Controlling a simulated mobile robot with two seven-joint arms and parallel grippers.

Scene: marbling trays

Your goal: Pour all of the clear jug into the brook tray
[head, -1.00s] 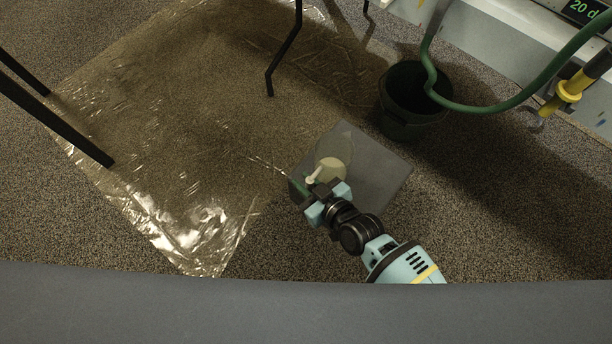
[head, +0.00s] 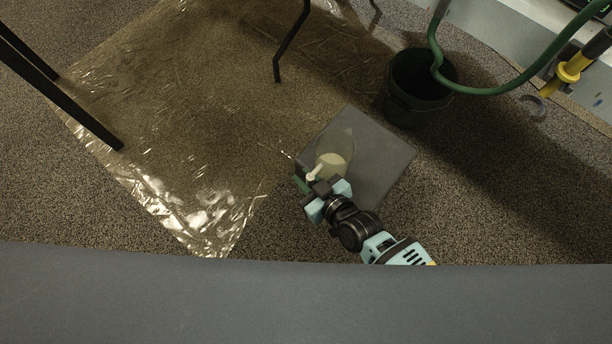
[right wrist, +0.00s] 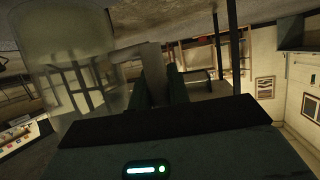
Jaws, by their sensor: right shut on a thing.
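The clear jug (head: 336,146) is see-through with a pale yellowish liquid low in it. My right gripper (head: 321,187) is shut on its handle, at the jug's near side. The jug shows against a grey square top (head: 384,166); I cannot tell whether it touches it. In the right wrist view the jug (right wrist: 62,42) fills the upper left, see-through, beside the dark fingers of the right gripper (right wrist: 158,88). The brook tray cannot be made out in either view. My left gripper is not in view.
A dark green bucket (head: 408,108) stands on the carpet behind the grey top, with a green hose (head: 490,92) hanging over it. Shiny clear sheeting (head: 190,120) covers the floor at left, with black legs (head: 70,105) on it. A broad grey surface (head: 300,305) crosses the bottom.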

